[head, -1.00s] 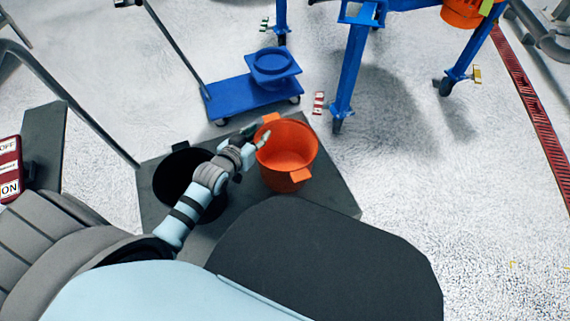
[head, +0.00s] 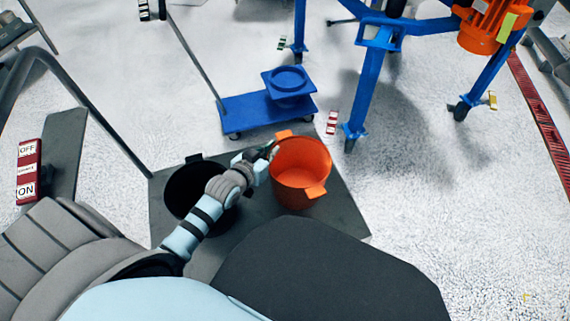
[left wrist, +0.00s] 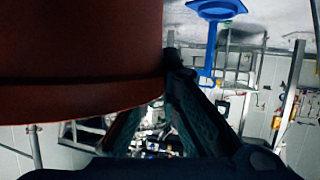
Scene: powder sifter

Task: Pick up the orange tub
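The orange tub (head: 299,184) stands upright and looks empty, with one tab handle at its back left rim and another at its front right rim. My left gripper (head: 268,152) is at the tub's left rim, close to the back left handle. In the left wrist view the tub (left wrist: 80,50) fills the upper left as a dark red wall. My left fingers (left wrist: 160,105) point inward beside it, and the tub hides the tip of one. I cannot tell whether they are closed on anything. My right gripper is not in view.
A black tub (head: 188,182) stands left of the orange one on a dark platform (head: 342,212). A blue cart (head: 250,111) with a blue stand (head: 288,83) is behind. A blue frame leg (head: 362,90) rises at the back right.

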